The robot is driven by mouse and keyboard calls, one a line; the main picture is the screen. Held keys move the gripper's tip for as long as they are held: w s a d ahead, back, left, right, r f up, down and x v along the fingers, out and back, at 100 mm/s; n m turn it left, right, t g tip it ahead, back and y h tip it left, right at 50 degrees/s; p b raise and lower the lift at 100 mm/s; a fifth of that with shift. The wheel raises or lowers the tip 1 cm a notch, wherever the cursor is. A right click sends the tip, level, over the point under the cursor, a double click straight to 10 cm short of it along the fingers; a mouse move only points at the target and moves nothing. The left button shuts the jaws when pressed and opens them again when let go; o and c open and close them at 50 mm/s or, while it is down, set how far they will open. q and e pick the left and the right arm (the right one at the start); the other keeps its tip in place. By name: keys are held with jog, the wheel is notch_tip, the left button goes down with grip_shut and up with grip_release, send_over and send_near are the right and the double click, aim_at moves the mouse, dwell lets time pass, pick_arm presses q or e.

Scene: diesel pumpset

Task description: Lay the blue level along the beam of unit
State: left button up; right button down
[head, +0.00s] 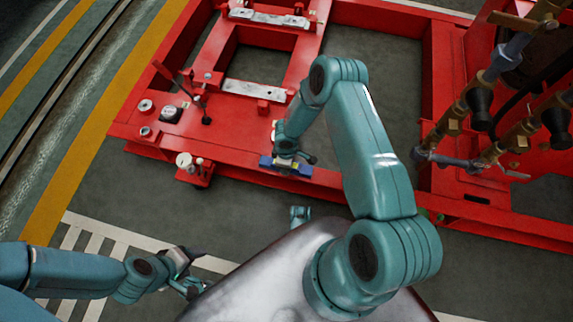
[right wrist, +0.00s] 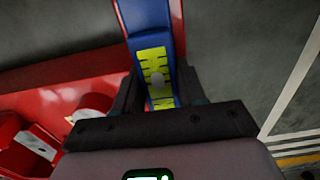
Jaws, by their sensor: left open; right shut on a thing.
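The blue level (head: 304,170) lies over the near red beam (head: 330,188) of the unit in the head view, roughly in line with it. My right gripper (head: 287,158) is shut on its middle from above and hides part of it. In the right wrist view, the blue level (right wrist: 147,14) with its yellow marked middle runs between the two dark fingers of my right gripper (right wrist: 157,92). Red beam (right wrist: 75,72) shows beside and below it. I cannot tell whether the level touches the beam. My left gripper (head: 190,278) is open and empty, low on the left over the floor.
A small red bracket with a pale round fitting (head: 186,161) stands left of the level. A red-handled lever (head: 184,82) rises behind it. Brass and grey pipework (head: 470,110) stands at the right. The grey floor before the beam (head: 150,195) is clear.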

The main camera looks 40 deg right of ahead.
jog(key=c, duration=0.6)
grip_release()
jog(key=shift+o, duration=0.2)
notch_tip(320, 180, up, 12)
jog(key=p, duration=0.5)
jog(key=s+a+r+m+y, duration=0.2)
jog(key=s+a+r+m, duration=0.1)
jog(key=s+a+m, duration=0.2)
jog(key=s+a+r+m+y, duration=0.2)
jog(key=s+a+m, duration=0.3)
jog(key=s+a, duration=0.4)
jog(key=shift+s+a+r+t, duration=0.2)
jog(key=shift+a+r+t, duration=0.1)
jog(key=shift+r, duration=0.55)
jog(key=shift+r, duration=0.1)
